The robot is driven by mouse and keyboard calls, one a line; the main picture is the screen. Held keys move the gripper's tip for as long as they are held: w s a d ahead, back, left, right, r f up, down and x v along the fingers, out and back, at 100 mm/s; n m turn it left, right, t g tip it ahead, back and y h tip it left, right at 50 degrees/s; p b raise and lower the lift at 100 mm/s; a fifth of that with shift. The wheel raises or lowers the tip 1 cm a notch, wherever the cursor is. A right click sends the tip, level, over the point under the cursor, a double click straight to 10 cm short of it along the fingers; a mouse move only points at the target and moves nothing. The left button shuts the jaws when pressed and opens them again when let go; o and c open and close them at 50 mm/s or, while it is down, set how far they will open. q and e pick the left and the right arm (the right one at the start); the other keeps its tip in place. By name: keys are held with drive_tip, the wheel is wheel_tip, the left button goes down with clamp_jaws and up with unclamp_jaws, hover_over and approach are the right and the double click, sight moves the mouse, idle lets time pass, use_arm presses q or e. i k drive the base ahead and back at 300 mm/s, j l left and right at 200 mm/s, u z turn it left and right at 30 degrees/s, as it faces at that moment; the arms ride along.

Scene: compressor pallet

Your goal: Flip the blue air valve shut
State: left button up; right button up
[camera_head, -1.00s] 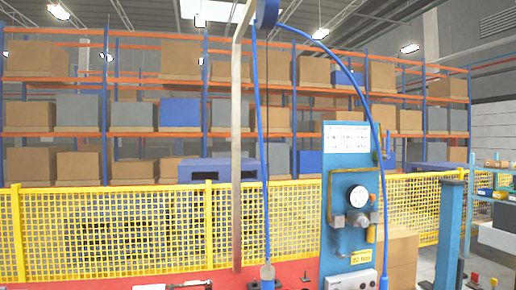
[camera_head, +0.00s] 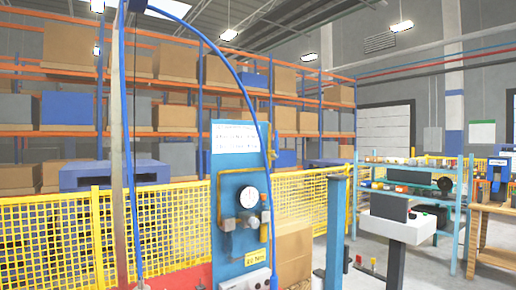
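The blue panel (camera_head: 228,165) stands a little left of the picture's middle, with a white sheet at its top. A round white gauge (camera_head: 249,197) sits on it, with grey and brass fittings (camera_head: 247,220) just below and a yellow pipe at the left. A small blue part at the panel's upper right edge (camera_head: 273,156) may be the air valve's handle; it is too small to tell its position. A blue hose (camera_head: 232,68) arcs over and runs down past the panel's right side. Neither of my grippers is in view.
A yellow mesh fence (camera_head: 50,240) runs behind the panel, with cardboard boxes (camera_head: 293,250) beside it. A blue post (camera_head: 335,230) and a grey-white stand (camera_head: 398,228) are to the right. Shelving (camera_head: 440,200) and a wooden bench (camera_head: 495,235) stand farther right. Grey floor shows between them.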

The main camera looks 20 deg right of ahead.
sight(275, 156)
drive_tip(key=z, duration=0.75)
drive_tip(key=i+j+u, duration=0.45)
drive_tip(key=j, duration=0.2)
drive_tip(key=i+j+u, duration=0.4)
drive_tip(key=j, duration=0.15)
